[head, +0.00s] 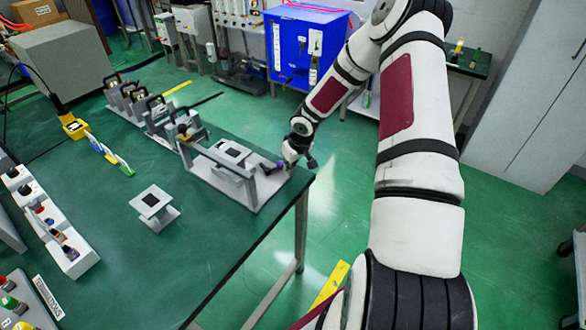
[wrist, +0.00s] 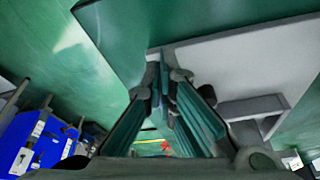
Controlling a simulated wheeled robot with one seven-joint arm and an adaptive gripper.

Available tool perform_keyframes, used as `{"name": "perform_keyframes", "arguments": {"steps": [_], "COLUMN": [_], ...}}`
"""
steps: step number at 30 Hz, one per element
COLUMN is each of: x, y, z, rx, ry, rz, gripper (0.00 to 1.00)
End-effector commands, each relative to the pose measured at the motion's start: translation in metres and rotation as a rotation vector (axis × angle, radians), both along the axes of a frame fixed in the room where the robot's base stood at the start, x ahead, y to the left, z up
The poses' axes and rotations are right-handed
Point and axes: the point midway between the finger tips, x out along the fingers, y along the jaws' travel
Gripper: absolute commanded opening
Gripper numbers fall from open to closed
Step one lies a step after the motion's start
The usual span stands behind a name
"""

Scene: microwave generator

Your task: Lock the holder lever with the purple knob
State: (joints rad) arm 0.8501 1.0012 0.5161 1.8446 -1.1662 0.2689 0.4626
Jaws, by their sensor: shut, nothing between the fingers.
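The holder (head: 213,181) is a pale plate with an upright grey frame at the right end of the green table. Its dark lever (head: 268,170) lies low at the plate's right end, with the small purple knob (head: 280,164) at its tip. My gripper (head: 308,162) is right beside the knob, at the table's corner; I cannot tell whether they touch. In the wrist view, my gripper's fingers (wrist: 166,62) are together and empty, over the plate's edge (wrist: 235,60).
A small grey stand (head: 153,203) sits left of the holder. More lever fixtures (head: 140,108) stand in a row behind. A yellow device (head: 73,126) and switch boxes (head: 60,235) are at left. A blue cabinet (head: 290,45) stands behind; green floor (head: 345,200) is open right of the table.

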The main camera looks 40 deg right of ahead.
Motion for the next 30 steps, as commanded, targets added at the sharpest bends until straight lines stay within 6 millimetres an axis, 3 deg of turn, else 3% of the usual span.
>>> {"name": "perform_keyframes", "arguments": {"steps": [7, 15, 30], "x": [0.002, 0.017, 0.019], "y": [0.0, -0.005, -0.004], "z": [0.0, -0.002, 0.002], "rx": [-0.001, -0.001, -0.001], "ry": [-0.001, -0.003, -0.011], "rz": [0.0, -0.001, 0.001], "gripper": [0.0, 0.0, 0.0]}}
